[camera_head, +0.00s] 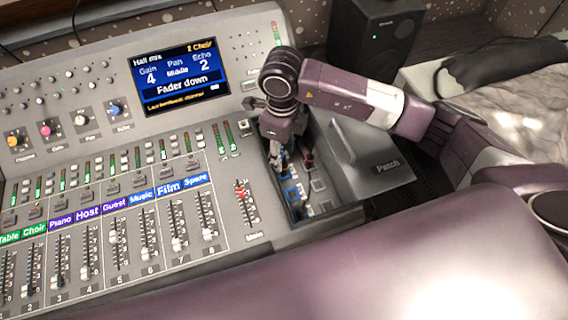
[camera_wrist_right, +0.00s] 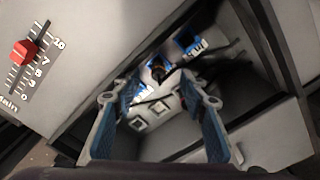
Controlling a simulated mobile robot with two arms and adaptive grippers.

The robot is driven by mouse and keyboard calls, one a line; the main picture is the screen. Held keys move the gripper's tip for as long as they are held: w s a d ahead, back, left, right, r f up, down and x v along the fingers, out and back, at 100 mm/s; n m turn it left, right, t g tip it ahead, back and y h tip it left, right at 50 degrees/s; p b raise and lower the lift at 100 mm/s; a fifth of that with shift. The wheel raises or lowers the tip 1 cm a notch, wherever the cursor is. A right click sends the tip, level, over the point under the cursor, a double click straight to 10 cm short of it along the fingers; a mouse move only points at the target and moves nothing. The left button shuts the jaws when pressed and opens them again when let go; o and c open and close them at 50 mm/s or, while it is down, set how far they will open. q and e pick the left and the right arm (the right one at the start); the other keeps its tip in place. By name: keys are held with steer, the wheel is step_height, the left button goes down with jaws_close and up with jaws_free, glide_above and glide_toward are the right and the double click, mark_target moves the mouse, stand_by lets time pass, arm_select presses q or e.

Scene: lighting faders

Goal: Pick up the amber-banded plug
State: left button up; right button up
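The open patch compartment (camera_head: 330,195) is at the right end of the mixing console. My right gripper (camera_head: 277,162) points down into it from above. In the right wrist view my right gripper (camera_wrist_right: 160,103) has its two blue-padded fingers spread, with nothing held between them. In the head view the gripper hides this area. My left gripper is not in view.
Another blue-framed socket (camera_wrist_right: 187,41) and pale square sockets (camera_wrist_right: 150,113) lie inside the compartment, with dark walls close around. A grey lid marked Patch (camera_head: 375,165) stands open on the right. The red main fader (camera_head: 240,191) is just left. A speaker (camera_head: 372,35) stands behind.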

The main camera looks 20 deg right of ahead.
mark_target(284, 163)
steer(key=shift+f, duration=0.25)
steer(key=f, duration=0.1)
steer(key=f+p, duration=0.1)
steer(key=f, duration=0.1)
steer(key=f+p, duration=0.1)
steer(key=shift+s+d+f, duration=0.1)
steer(key=shift+s+f, duration=0.05)
steer(key=shift+s, duration=0.1)
steer(key=shift+f, duration=0.4)
steer(key=shift+c, duration=0.3)
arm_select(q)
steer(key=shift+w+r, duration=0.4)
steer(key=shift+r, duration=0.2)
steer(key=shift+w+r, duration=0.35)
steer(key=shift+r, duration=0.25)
arm_select(e)
jaws_close()
